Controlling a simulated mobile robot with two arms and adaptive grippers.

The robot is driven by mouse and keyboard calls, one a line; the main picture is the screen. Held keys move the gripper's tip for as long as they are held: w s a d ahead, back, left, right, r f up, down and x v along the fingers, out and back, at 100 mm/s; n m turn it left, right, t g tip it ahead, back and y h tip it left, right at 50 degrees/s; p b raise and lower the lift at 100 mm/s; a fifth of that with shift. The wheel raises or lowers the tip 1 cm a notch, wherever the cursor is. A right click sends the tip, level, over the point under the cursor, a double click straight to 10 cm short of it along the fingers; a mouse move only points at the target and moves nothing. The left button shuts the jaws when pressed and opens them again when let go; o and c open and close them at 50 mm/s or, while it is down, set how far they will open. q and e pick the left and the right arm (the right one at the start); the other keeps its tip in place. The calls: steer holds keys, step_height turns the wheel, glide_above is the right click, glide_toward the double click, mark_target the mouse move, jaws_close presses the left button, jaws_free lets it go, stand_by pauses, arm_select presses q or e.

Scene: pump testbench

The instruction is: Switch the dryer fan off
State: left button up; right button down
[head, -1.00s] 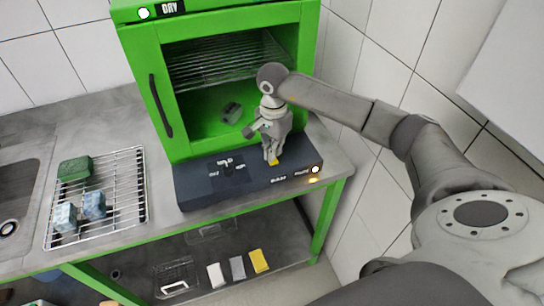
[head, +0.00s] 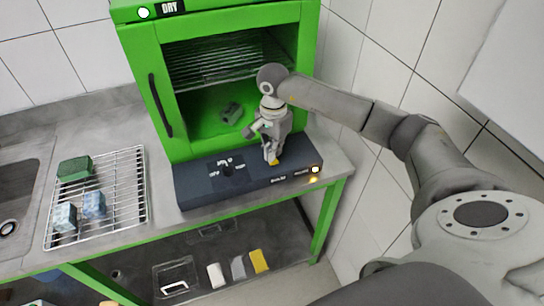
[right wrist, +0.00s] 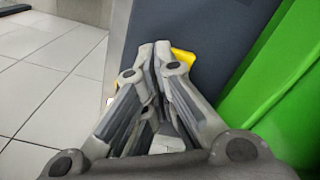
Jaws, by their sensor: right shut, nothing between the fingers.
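The green dryer (head: 180,140) stands at the back with its front open, showing a wire rack inside. A dark control box (head: 205,188) sits on the counter in front of it. My right gripper (head: 271,160) is shut and empty, pointing down at the right part of the box. A yellow piece, likely the fan switch (head: 274,162), shows at its fingertips; in the right wrist view the yellow piece (right wrist: 184,58) is just beyond the fingertips, partly hidden by them. I cannot tell whether they touch. An amber lamp (head: 315,169) glows at the box's right end. My left gripper is not in view.
A sink (head: 12,205) is at far left. The tiled wall is close on the right. Sponges (head: 258,261) lie on the lower shelf.

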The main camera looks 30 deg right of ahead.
steer(key=shift+s+f+b, duration=0.1)
steer(key=shift+f+b, duration=1)
steer(key=shift+f, duration=0.1)
stand_by(0.5)
steer(key=shift+r+p, duration=0.55)
steer(key=shift+r, duration=0.2)
steer(key=shift+r+p, duration=1.3)
steer(key=shift+r, duration=1.5)
steer(key=shift+f, duration=0.1)
